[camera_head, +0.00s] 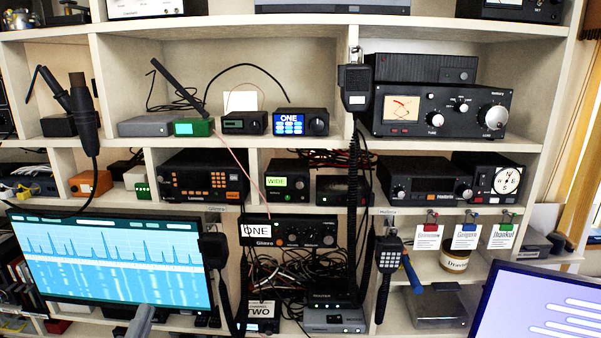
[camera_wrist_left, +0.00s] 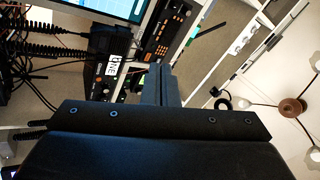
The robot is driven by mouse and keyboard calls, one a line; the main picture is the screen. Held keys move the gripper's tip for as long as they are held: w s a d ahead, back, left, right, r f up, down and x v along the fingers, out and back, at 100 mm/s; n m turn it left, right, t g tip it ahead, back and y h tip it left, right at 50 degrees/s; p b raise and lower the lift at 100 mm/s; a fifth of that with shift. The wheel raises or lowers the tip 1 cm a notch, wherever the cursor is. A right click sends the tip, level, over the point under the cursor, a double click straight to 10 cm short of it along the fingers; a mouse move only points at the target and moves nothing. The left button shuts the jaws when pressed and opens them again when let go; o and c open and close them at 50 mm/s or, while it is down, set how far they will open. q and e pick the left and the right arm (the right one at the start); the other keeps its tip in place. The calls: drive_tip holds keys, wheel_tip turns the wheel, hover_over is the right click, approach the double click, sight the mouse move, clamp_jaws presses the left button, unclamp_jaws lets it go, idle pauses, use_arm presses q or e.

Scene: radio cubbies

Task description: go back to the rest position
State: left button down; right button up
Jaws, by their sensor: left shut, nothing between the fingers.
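My left gripper (camera_head: 142,316) shows at the bottom left in the head view, as a small grey tip in front of the lower edge of the left monitor (camera_head: 110,264). In the left wrist view its fingers (camera_wrist_left: 161,84) are together, with nothing between them. The radio labelled ONE shows beyond them, to the left. My right gripper is in neither view.
A white cubby shelf (camera_head: 240,141) full of radios fills the head view. A hand microphone (camera_head: 389,256) and tags hang from its lower right part. A second screen (camera_head: 545,305) stands at the bottom right. Cords hang in front of the shelf.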

use_arm(q)
drive_tip(key=s+a+f+n+g+y, duration=0.4)
drive_tip(key=s+a+f+n+g, duration=0.15)
drive_tip(key=f+n, duration=0.2)
drive_tip(key=s+a+f+n+g+y, duration=0.4)
drive_tip(key=f+n+g, duration=0.2)
drive_tip(key=f, duration=0.3)
drive_tip(key=s+d+f+n+g+h, duration=0.1)
drive_tip(key=s+d+f+g+h, duration=0.15)
drive_tip(key=s+f+g, duration=0.4)
drive_tip(key=s+d+f+n+g+h, duration=0.1)
drive_tip(key=s+d+f+g+h, duration=0.15)
drive_tip(key=s, duration=0.65)
wheel_tip(320, 180, down, 25)
drive_tip(key=s+f+g+b, duration=0.1)
drive_tip(key=s+f, duration=1.4)
drive_tip(key=f, duration=0.2)
drive_tip(key=shift+d+f+g+b, duration=0.2)
drive_tip(key=shift+f+g+b, duration=0.05)
drive_tip(key=shift+g+b, duration=0.1)
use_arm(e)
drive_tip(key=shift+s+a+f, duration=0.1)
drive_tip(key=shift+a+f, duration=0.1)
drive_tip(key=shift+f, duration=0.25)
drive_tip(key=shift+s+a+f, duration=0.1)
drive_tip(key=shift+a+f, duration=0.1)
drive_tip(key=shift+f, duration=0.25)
